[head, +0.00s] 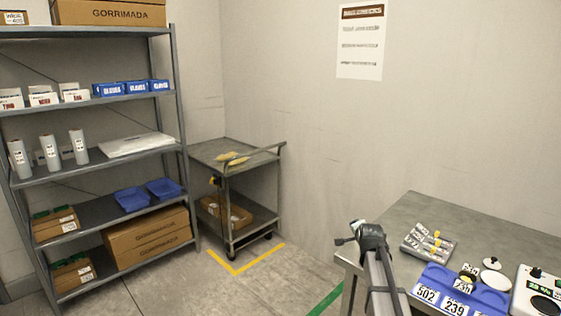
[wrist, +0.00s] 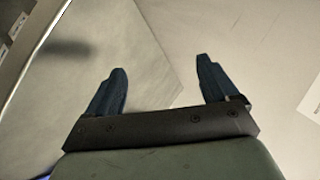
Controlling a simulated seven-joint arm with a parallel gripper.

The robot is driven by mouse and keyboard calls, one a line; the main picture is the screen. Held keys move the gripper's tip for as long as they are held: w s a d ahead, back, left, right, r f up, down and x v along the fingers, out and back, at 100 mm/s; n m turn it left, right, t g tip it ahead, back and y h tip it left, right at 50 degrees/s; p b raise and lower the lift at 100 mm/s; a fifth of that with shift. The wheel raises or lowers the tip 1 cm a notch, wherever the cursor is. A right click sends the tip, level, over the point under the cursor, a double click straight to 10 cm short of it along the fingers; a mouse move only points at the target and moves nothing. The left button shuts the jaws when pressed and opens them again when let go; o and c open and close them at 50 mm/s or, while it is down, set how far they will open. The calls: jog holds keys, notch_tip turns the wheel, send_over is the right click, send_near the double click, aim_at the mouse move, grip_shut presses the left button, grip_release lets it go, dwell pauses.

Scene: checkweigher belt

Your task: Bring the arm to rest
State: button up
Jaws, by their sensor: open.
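My gripper (wrist: 161,66) shows in the wrist view with its two dark blue fingers spread wide apart. It is open, and nothing is between the fingers. Beyond the fingertips are only plain pale surfaces, with nothing touching them. In the head view, a grey and black part of my arm rises from the bottom edge, in front of the left end of the metal table (head: 405,212). The fingers cannot be made out clearly there.
The table holds a blue tray (head: 430,277) with number tags, small metal weights (head: 428,242) and a white device (head: 540,291) at the right. A shelf rack (head: 95,99) and a cart (head: 262,157) stand at the left. The floor between cart and table is clear.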

jog(key=a+f+n+t+y, duration=0.1)
jog(key=a+f+t+y, duration=0.15)
jog(key=a, duration=1.05)
jog(key=s+f+n+g, duration=0.25)
jog(key=s+f, duration=0.35)
jog(key=f, duration=0.4)
jog(key=s+f+n+g, duration=0.1)
jog(key=s+f+g, duration=0.2)
jog(key=s+f, duration=0.55)
jog(key=s+f+n+g, duration=0.25)
jog(key=s+f, duration=0.25)
jog(key=f, duration=0.6)
jog(key=s+f+n+g, duration=0.2)
jog(key=s+f+g, duration=0.2)
jog(key=s, duration=1)
jog(key=s+d+f+n+g, duration=0.1)
jog(key=s+f+g, duration=0.3)
jog(key=s, duration=1)
jog(key=s+f+n+g, duration=0.4)
jog(key=s+f, duration=0.4)
jog(key=s, duration=0.7)
jog(key=shift+d+f+h, duration=0.2)
jog(key=shift+f+h, duration=0.2)
jog(key=shift+h, duration=0.05)
